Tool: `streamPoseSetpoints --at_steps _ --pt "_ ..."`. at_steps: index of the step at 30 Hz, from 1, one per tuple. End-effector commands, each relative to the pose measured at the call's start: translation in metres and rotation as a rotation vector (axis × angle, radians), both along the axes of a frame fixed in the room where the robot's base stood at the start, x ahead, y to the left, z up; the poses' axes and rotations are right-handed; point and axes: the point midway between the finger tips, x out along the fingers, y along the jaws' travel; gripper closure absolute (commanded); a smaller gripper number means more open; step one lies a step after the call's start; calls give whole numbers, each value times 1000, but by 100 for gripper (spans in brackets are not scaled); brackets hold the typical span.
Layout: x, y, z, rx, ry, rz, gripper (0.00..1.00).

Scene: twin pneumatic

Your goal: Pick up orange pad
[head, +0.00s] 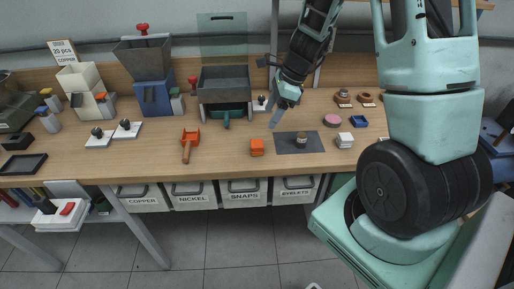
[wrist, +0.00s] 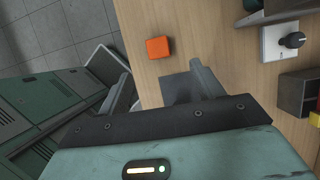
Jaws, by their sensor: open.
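The orange pad (head: 257,147) is a small orange block lying on the wooden bench near its front edge, just left of a dark grey mat. In the wrist view the orange pad (wrist: 158,47) shows beyond the fingertips, between their lines. My gripper (head: 276,116) is above the bench, up and to the right of the pad in the head view. In the wrist view my gripper (wrist: 163,78) has its two fingers wide apart with nothing between them. It is apart from the pad.
The dark mat (head: 285,146) bears a small round item. A pink disc (head: 332,120), a white block (head: 344,140) and a blue tray (head: 358,121) lie to the right. An orange-red tool (head: 188,143) lies to the left. Labelled bins (head: 244,193) hang under the bench edge.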

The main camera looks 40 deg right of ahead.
Motion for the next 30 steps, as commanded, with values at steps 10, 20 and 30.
streamPoseSetpoints --at_steps 10,20,30 --pt "13 21 -61 1 2 2 34" --pt "16 30 -89 2 3 4 34" --pt "22 39 -120 0 -1 4 34"
